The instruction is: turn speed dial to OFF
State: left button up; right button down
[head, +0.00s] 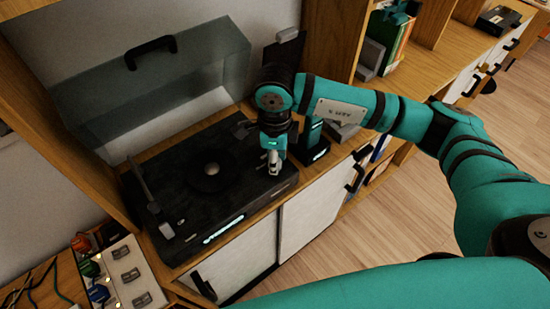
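A black turntable (185,205) sits on the wooden cabinet top, with its tinted lid (165,85) raised. A tonearm-like grey bar (145,190) lies along its left side, and a round centre piece (212,169) is on the platter. My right arm comes in from the right, and my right gripper (274,168) points down at the deck's right front corner. Its fingertips look close together, but I cannot tell whether they are shut on anything. I cannot make out the speed dial; the gripper may cover it. My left gripper is out of view.
A dark upright device (311,145) stands right of the turntable, close to my gripper. A switch panel (120,272) with coloured plugs is at the lower left. White cabinet doors (310,215) are below. Open floor (400,215) lies at the right.

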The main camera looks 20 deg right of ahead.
jog(key=shift+w+r, duration=0.1)
jog(key=c, duration=1)
grip_release()
notch_tip(320, 180, up, 12)
